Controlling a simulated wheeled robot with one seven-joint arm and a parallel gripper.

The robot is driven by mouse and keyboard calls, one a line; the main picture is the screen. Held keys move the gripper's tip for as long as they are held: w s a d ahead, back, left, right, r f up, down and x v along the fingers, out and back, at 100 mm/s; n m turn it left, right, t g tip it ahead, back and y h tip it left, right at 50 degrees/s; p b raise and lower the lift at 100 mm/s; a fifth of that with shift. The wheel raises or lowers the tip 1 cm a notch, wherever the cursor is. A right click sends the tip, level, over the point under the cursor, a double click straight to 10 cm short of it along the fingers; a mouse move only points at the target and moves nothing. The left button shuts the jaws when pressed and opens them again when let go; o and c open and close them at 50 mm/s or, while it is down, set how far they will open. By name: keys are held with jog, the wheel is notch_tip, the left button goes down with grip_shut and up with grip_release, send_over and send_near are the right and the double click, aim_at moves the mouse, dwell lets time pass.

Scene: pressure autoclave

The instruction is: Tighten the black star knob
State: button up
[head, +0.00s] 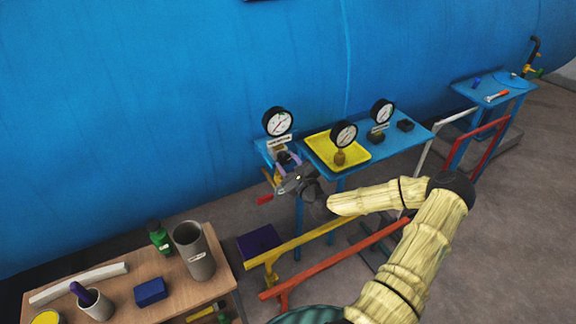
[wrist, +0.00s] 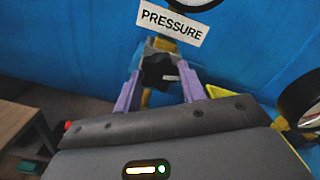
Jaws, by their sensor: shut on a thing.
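The black star knob (wrist: 157,70) sits under the white PRESSURE label (wrist: 172,22) in the wrist view. The two purple fingers of my gripper (wrist: 160,76) stand on either side of the knob and are shut on it. In the head view my gripper (head: 284,162) is at the left end of the blue shelf, below the left pressure gauge (head: 278,122). The knob there is small and mostly hidden by the fingers.
A yellow tray (head: 319,146) and two more gauges (head: 344,134) (head: 382,111) are on the blue shelf (head: 400,139), right of my gripper. A red handle (head: 265,199) is just below left. Yellow (head: 300,244) and orange (head: 340,258) rails run below. A wooden table (head: 130,288) stands at lower left.

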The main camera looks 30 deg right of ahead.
jog(key=shift+f+m+b, duration=0.15)
jog(key=shift+m+b, duration=0.25)
jog(key=shift+m, duration=1)
jog(key=o, duration=1)
jog(key=shift+c, duration=0.2)
jog(key=s+p, duration=0.1)
jog(key=s, duration=1.6)
jog(key=shift+s+d, duration=0.25)
